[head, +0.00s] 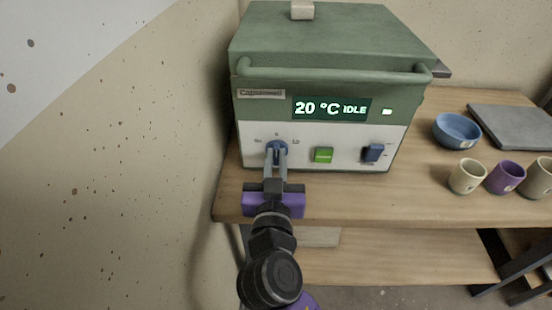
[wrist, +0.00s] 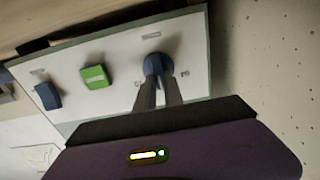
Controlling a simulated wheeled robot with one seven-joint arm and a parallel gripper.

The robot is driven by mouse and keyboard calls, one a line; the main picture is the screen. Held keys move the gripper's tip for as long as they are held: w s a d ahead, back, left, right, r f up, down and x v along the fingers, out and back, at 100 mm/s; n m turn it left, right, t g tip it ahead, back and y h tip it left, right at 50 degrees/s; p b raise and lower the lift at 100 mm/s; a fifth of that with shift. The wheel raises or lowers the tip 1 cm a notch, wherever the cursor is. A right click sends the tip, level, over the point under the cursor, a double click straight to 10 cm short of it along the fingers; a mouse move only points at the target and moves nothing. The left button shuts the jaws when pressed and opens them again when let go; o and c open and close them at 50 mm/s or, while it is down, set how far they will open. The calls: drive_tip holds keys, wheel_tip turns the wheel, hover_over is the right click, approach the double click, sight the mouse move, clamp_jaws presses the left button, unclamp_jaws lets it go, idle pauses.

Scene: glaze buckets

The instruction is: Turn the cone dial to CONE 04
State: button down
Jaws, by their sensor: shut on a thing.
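The green kiln (head: 325,85) stands on the wooden table, with a pale control panel on its front. A blue dial (head: 277,150) sits at the panel's left end, with small labels around it that are too small to read. My gripper (head: 277,158) is shut on this dial, one finger at each side. In the wrist view the blue dial (wrist: 156,66) shows between my fingertips (wrist: 157,82), which hide part of it. The dial's pointer direction cannot be made out. The display (head: 331,108) reads 20 °C IDLE.
A green button (head: 323,155) and a blue switch (head: 373,153) are right of the dial. A blue bowl (head: 456,130), several cups, including a purple one (head: 505,177), and a grey slab (head: 512,126) stand at the right. A wall (head: 150,150) is close on the left.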

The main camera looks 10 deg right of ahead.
drive_tip(key=n+p, duration=0.1)
drive_tip(key=n, duration=0.3)
drive_tip(key=n+p, duration=0.1)
drive_tip(key=n, duration=0.3)
drive_tip(key=a+n+p, duration=0.1)
drive_tip(key=n+p, duration=0.1)
drive_tip(key=n, duration=0.1)
drive_tip(key=shift+w+f+n, duration=0.1)
drive_tip(key=shift+f+n, duration=0.15)
drive_tip(key=shift+n, duration=0.15)
idle(0.4)
drive_tip(key=c, duration=1.4)
unclamp_jaws()
drive_tip(key=shift+c, duration=0.2)
